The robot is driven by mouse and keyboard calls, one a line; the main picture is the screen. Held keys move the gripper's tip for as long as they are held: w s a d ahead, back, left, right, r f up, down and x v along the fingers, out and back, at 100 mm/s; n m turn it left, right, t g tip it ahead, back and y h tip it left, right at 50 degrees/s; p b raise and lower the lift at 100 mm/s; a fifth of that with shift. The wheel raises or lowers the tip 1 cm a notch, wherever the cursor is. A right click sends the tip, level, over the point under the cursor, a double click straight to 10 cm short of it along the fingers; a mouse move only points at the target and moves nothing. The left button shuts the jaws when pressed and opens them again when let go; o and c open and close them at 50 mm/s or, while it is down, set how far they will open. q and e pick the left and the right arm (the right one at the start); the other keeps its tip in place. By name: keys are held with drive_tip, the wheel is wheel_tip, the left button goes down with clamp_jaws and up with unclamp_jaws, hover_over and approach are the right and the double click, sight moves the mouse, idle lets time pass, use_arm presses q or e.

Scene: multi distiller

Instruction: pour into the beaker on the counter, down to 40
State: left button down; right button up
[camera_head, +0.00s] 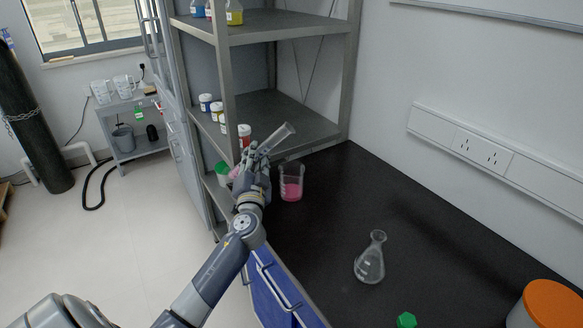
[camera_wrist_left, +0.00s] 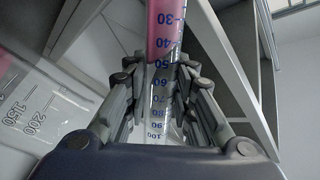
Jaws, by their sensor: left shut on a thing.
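My left gripper (camera_head: 256,165) is shut on a clear graduated cylinder (camera_head: 283,134). The cylinder is tilted, its clear end up and to the right, with pink showing at its lower left. In the left wrist view the cylinder (camera_wrist_left: 163,75) stands between the fingers (camera_wrist_left: 160,90). Pink liquid shows by its 30 and 40 marks and seems to end near 50; the exact level is unclear. The beaker (camera_head: 291,183) stands on the dark counter below and right of the gripper, with pink liquid in it. It also shows in the left wrist view (camera_wrist_left: 35,110). My right gripper is out of view.
A grey shelf unit (camera_head: 285,27) with several small jars rises behind the gripper. An Erlenmeyer flask (camera_head: 370,262), a green-capped item (camera_head: 406,320) and an orange-lidded container (camera_head: 552,303) are on the right. The counter (camera_head: 330,225) is clear between beaker and flask.

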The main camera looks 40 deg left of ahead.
sight(261, 145)
use_arm(q)
drive_tip(key=shift+w+d+r+n, duration=0.2)
drive_tip(key=shift+d+r+n, duration=0.2)
drive_tip(key=shift+n, duration=0.4)
drive_tip(key=n, duration=0.1)
drive_tip(key=n+g, duration=0.1)
drive_tip(key=shift+r+n, duration=0.3)
drive_tip(key=shift+r, duration=0.1)
drive_tip(key=shift+n+g+p, duration=0.3)
drive_tip(key=shift+n, duration=0.9)
drive_tip(key=shift+w+d+r+n+g, duration=0.1)
drive_tip(key=shift+d+r+n+g, duration=0.15)
drive_tip(key=shift+n, duration=1.25)
wheel_tip(261, 145, up, 8)
drive_tip(key=p, duration=0.8)
drive_tip(key=shift+d, duration=0.1)
drive_tip(key=shift+w, duration=0.1)
